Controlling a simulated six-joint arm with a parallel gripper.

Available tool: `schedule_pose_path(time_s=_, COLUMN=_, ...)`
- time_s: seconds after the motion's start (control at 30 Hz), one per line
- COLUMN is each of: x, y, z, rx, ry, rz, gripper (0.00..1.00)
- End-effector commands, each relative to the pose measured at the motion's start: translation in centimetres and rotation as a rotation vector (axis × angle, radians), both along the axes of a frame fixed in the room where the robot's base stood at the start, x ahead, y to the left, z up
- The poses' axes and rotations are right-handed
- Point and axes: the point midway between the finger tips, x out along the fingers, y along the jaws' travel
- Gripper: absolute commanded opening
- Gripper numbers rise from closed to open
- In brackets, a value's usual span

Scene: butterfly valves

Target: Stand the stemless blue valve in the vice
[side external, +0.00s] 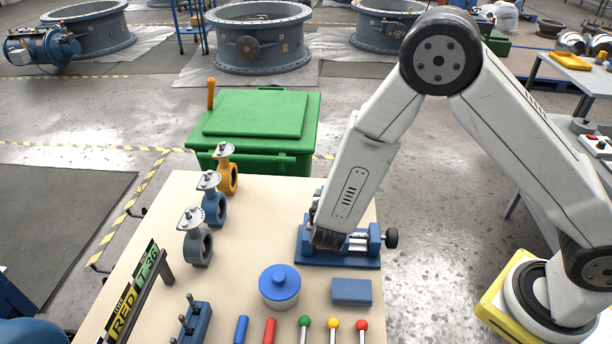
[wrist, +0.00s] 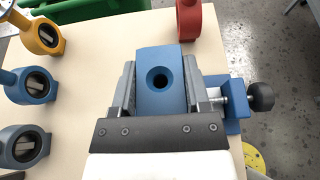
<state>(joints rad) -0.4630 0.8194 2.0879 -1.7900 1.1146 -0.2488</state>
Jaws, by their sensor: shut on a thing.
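In the wrist view my gripper (wrist: 160,72) is shut on the stemless blue valve (wrist: 147,102), one grey finger on each side. A dark round hole shows in the valve's top face. The blue vice (wrist: 236,112) lies under and to the right, with its screw and black knob in view. The valve is over the vice. Whether it sits down between the jaws is hidden. In the side view the vice (side external: 352,260) stands on the table, and my arm hides the gripper and the held valve.
Yellow (side external: 228,178), blue (side external: 214,207) and grey (side external: 197,246) valves with stems stand in a row to the left. A red valve (wrist: 188,20) is beyond the vice. A lidded pot (side external: 279,290) and a blue block (side external: 351,291) are in front. A green bin (side external: 255,115) stands behind.

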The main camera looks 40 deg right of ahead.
Motion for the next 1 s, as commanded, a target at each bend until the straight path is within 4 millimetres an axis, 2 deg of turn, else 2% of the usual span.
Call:
schedule_pose_path(time_s=0.4, x=0.09, y=0.04, z=-0.02, rx=-0.001, ry=-0.005, rz=0.000, gripper=0.00)
schedule_pose_path(time_s=0.43, x=0.09, y=0.04, z=-0.02, rx=-0.001, ry=-0.004, rz=0.000, gripper=0.63)
schedule_pose_path(time_s=0.53, x=0.07, y=0.04, z=-0.05, rx=-0.001, ry=-0.004, rz=0.000, gripper=0.95)
schedule_pose_path(time_s=0.57, x=0.06, y=0.04, z=-0.06, rx=-0.001, ry=-0.004, rz=0.000, gripper=1.00)
schedule_pose_path(time_s=1.0, x=-0.52, y=0.58, z=0.09, rx=0.000, ry=0.001, rz=0.001, gripper=1.00)
